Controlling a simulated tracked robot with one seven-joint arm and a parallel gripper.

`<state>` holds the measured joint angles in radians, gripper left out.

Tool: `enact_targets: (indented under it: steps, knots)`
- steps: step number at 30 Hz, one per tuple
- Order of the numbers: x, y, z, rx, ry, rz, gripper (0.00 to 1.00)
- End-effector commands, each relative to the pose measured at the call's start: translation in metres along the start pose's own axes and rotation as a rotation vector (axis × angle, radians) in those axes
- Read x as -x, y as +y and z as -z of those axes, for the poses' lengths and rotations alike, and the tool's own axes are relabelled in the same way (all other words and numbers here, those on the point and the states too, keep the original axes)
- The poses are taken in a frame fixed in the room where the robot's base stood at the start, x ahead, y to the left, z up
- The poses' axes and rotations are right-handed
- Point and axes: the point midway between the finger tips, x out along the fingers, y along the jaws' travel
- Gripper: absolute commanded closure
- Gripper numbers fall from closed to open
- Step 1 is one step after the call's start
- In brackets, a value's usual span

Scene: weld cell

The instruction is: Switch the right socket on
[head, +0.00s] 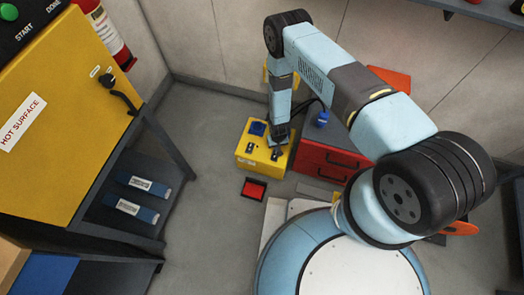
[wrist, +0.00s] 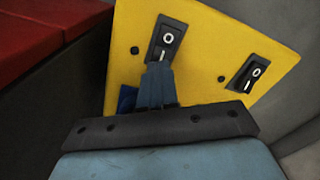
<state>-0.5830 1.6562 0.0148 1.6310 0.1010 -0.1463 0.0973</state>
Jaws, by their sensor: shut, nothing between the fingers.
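The yellow socket box (head: 246,160) stands on the floor beside the red drawer cabinet. The head view shows its blue left socket (head: 257,128); my gripper (head: 277,143) hides the right socket area. In the wrist view, the yellow face (wrist: 215,55) carries two black rocker switches marked O and I. My shut, empty gripper (wrist: 160,68) has its tips at the I end of the right socket's switch (wrist: 169,37), which lies nearer the red cabinet. I cannot tell whether they touch, or which way it is tipped. The other switch (wrist: 245,74) is clear of the fingers.
The red drawer cabinet (head: 322,164) stands close beside the box, with a small blue object (head: 322,118) on top. A red-and-black tray (head: 254,189) lies on the floor in front. Open floor lies left, towards the yellow oven (head: 75,110) on its stand.

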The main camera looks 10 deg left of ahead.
Motion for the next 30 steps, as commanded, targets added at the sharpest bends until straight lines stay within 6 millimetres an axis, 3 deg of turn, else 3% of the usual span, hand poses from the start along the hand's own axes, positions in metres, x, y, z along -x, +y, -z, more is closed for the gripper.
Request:
enact_targets:
  steps: [30]
  knots:
    - [-0.012,0.0,0.0,0.0,0.0,0.0,1.0]
